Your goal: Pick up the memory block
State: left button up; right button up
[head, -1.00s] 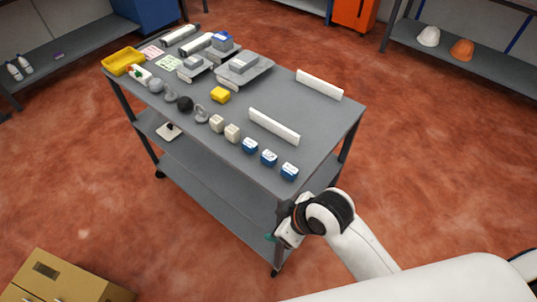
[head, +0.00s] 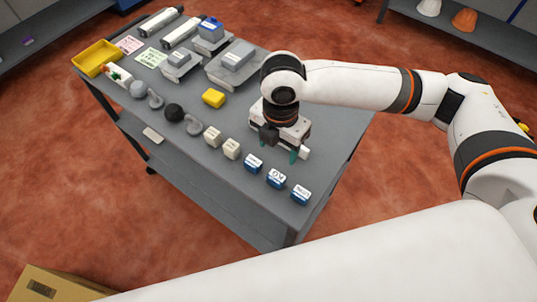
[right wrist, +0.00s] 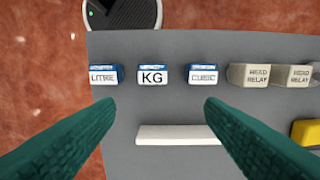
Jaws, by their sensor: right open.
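No label in view reads "memory", so I cannot tell which block is the memory block. Three blue-and-white blocks line the table's near edge: LITRE (right wrist: 105,75), KG (right wrist: 152,75) and CUBIC (right wrist: 202,75). In the head view they are LITRE (head: 300,194), KG (head: 276,179) and CUBIC (head: 253,163). Beside them stand two beige relay blocks (head: 212,137) (head: 231,148). My right gripper (head: 281,146) is open and empty above the table, behind the blue-and-white row. Its green fingers also show in the right wrist view (right wrist: 160,103), apart from the blocks. My left gripper is out of view.
A white bar (right wrist: 178,135) lies under my right gripper. A yellow block (head: 213,97) lies left of the gripper. Dark and grey knobs (head: 174,112), grey units (head: 234,60) and a yellow tray (head: 96,57) fill the table's left part.

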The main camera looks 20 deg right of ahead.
aim_at(276, 177)
jog(key=shift+s+f, duration=0.75)
jog(key=shift+f, duration=0.3)
jog(key=f, duration=0.1)
jog(key=s+f, duration=0.1)
jog(key=f, duration=0.1)
jog(key=shift+f+p, duration=0.15)
jog(key=shift+p, duration=0.25)
jog(key=shift+w+a+f+p, duration=0.15)
jog(key=shift+f+p, duration=0.1)
jog(key=shift+f, duration=0.4)
jog(key=shift+w+a+f+p, duration=0.15)
jog(key=shift+f+p, duration=0.1)
jog(key=shift+f, duration=0.35)
jog(key=shift+s+a+f, duration=0.1)
jog(key=shift+s+f, duration=0.1)
jog(key=shift+f, duration=1.3)
jog(key=shift+w+f, duration=0.1)
jog(key=c, duration=0.9)
jog(key=shift+c, duration=1.4)
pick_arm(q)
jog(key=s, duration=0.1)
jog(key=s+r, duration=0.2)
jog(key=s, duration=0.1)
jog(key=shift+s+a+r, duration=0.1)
